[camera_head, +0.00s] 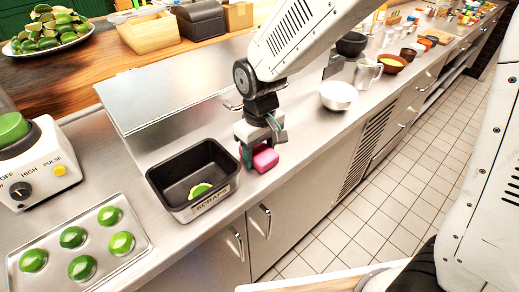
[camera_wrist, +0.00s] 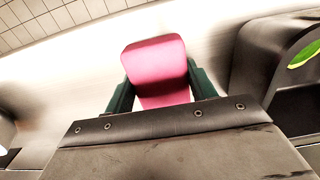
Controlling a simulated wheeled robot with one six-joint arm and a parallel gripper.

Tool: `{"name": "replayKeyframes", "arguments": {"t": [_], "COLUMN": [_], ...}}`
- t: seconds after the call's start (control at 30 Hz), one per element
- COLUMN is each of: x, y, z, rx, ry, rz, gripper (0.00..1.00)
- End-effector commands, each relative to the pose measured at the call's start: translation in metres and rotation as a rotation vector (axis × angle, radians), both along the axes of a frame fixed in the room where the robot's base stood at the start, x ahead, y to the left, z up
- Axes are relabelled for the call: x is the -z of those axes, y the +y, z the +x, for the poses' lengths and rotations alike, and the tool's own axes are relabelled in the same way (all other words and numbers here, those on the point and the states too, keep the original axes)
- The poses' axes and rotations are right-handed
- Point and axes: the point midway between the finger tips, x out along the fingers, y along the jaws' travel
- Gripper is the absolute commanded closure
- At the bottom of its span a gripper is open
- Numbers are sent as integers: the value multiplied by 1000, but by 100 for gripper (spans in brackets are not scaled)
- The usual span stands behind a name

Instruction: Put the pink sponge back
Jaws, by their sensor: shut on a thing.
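The pink sponge (camera_head: 265,158) is at the steel counter's front part, just right of the dark scraps bin (camera_head: 195,178). My gripper (camera_head: 257,157) is shut on the sponge, with a green finger on either side of it. In the wrist view the sponge (camera_wrist: 155,68) sits between the two green fingers (camera_wrist: 160,92), and its far end sticks out past them. The sponge is low over the counter; I cannot tell whether it touches the surface.
The bin holds a green piece (camera_head: 200,190). A tray (camera_head: 140,255) of several green halves and a blender base (camera_head: 38,165) stand to the left. A white bowl (camera_head: 338,95) and a metal pitcher (camera_head: 367,75) stand to the right. Bare counter (camera_head: 300,130) lies between sponge and bowl.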

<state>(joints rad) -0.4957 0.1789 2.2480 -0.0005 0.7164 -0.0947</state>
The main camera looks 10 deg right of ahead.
Motion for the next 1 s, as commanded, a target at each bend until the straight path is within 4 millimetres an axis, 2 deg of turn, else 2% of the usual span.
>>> {"name": "replayKeyframes", "arguments": {"t": [0.3, 0.33, 0.4, 0.77, 0.87, 1.0], "x": [3, 3, 3, -2, -14, -43], "y": [1, 1, 1, 1, 2, 2], "z": [0, 0, 0, 0, 1, 1], "rx": [-3, -3, -3, -2, -3, -2], "ry": [0, 0, 0, -2, -4, -6], "rz": [0, 0, 0, 2, 3, 3], "gripper": [66, 42, 23, 23, 23, 23]}}
